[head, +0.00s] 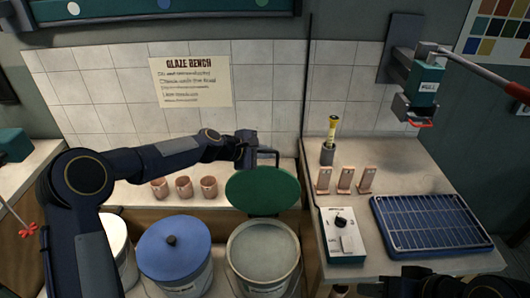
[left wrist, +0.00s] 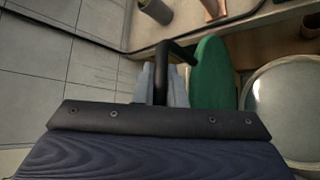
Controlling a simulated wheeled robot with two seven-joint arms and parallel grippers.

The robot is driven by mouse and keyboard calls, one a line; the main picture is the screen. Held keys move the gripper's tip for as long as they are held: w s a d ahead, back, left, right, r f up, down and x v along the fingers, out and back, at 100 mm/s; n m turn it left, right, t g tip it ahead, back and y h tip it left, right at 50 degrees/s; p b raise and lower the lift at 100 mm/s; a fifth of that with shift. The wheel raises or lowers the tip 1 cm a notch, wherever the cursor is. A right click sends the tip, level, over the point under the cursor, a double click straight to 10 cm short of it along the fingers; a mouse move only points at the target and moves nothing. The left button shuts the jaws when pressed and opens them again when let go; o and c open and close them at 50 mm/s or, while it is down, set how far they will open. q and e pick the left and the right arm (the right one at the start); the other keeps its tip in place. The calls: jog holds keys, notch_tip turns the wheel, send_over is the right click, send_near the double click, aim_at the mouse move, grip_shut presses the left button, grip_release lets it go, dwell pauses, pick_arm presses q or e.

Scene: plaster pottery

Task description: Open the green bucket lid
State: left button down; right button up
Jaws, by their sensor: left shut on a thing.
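The green lid (head: 262,192) is tilted up at the back of a white bucket (head: 263,257), whose round mouth is uncovered and shows a pale inside. My left gripper (head: 262,157) is shut on the lid's dark handle at the lid's upper edge. In the left wrist view the fingers (left wrist: 161,85) close around the black handle (left wrist: 161,65), with the green lid (left wrist: 212,72) to its right and the open bucket (left wrist: 285,110) beyond. Dark parts of my right arm show at the bottom right edge of the head view; its fingers cannot be made out.
A blue-lidded bucket (head: 173,250) stands left of the open one, with another white bucket partly behind my left arm. Several clay cups (head: 184,187) stand behind. To the right are a control box (head: 342,235), clay tiles (head: 344,180) and a blue rack (head: 430,225).

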pick_arm(q)
jog(key=shift+s+a+f, duration=0.1)
jog(key=shift+f, duration=0.3)
jog(key=c, duration=1.7)
grip_release()
jog(key=shift+o, duration=1.1)
jog(key=shift+r, duration=0.2)
jog(key=b+v, duration=0.2)
jog(key=v, duration=0.5)
jog(key=shift+a, duration=0.2)
jog(key=shift+s+r, duration=0.1)
jog(key=shift+r, duration=0.05)
jog(key=shift+c, duration=0.3)
